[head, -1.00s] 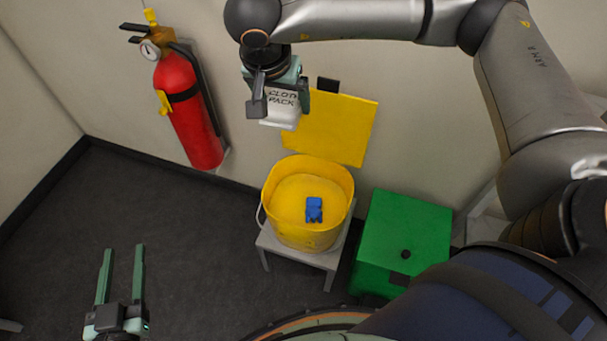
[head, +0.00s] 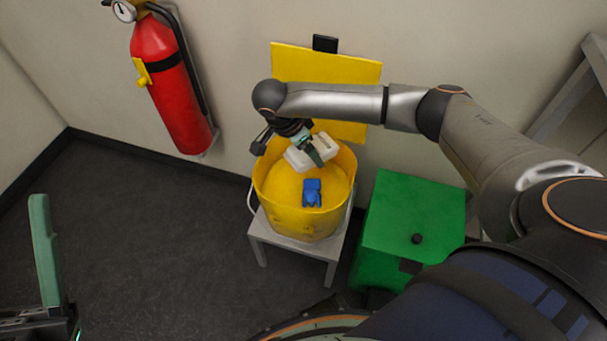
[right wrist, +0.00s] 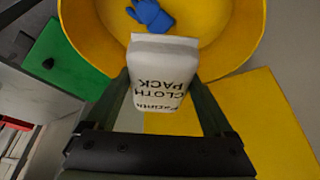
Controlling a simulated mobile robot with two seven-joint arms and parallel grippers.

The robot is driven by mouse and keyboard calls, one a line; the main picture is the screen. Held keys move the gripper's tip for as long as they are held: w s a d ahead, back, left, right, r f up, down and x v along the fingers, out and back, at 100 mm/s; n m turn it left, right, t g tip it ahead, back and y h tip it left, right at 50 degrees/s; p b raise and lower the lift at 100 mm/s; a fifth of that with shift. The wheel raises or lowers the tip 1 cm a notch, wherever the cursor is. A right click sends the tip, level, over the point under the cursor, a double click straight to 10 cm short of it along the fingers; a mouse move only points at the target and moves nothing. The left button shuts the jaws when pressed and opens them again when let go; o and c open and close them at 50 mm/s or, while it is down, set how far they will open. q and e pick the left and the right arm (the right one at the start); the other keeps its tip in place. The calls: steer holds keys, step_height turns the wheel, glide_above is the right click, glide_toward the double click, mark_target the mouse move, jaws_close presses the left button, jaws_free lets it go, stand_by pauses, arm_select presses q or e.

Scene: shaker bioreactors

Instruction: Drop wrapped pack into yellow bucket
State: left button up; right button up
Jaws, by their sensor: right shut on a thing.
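The wrapped pack, a white block with "CLOTH PACK" print, is held over the back part of the yellow bucket (head: 303,222). The pack (head: 298,160) shows on both sides of a finger of my right gripper (head: 312,150) in the head view. In the right wrist view the pack (right wrist: 163,65) sits between the two fingers of the right gripper (right wrist: 163,95), its far end overlapping the bucket's interior (right wrist: 215,40). Its exact height is unclear. My left gripper (head: 20,255) is at the lower left, empty; one upright finger shows, the other is out of frame.
A blue item (head: 312,193) lies inside the bucket, which stands on a small grey stool (head: 285,247). A green box (head: 415,220) stands to the right. A yellow panel (head: 330,65) is on the wall behind. A fire extinguisher (head: 172,90) hangs at left.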

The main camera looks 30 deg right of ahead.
step_height(320, 180, down, 4)
steer(key=b, duration=0.2)
steer(key=shift+b, duration=0.4)
arm_select(q)
step_height(320, 180, down, 4)
steer(key=shift+w+d+r+n, duration=0.1)
steer(key=shift+d+r+n, duration=0.1)
steer(key=shift+n, duration=0.2)
arm_select(e)
steer(key=o, duration=1.1)
steer(key=shift+o, duration=0.2)
steer(key=p+v, duration=0.4)
steer(key=v, duration=0.7)
steer(key=shift+r, duration=0.25)
arm_select(q)
steer(key=shift+a+r+m, duration=0.15)
steer(key=shift+r+m, duration=0.05)
steer(key=shift+r, duration=0.8)
steer(key=shift+a+r+m, duration=0.1)
steer(key=shift+r+m, duration=0.1)
steer(key=shift+r, duration=0.75)
arm_select(e)
steer(key=shift+a+r, duration=0.25)
steer(key=shift+r, duration=0.25)
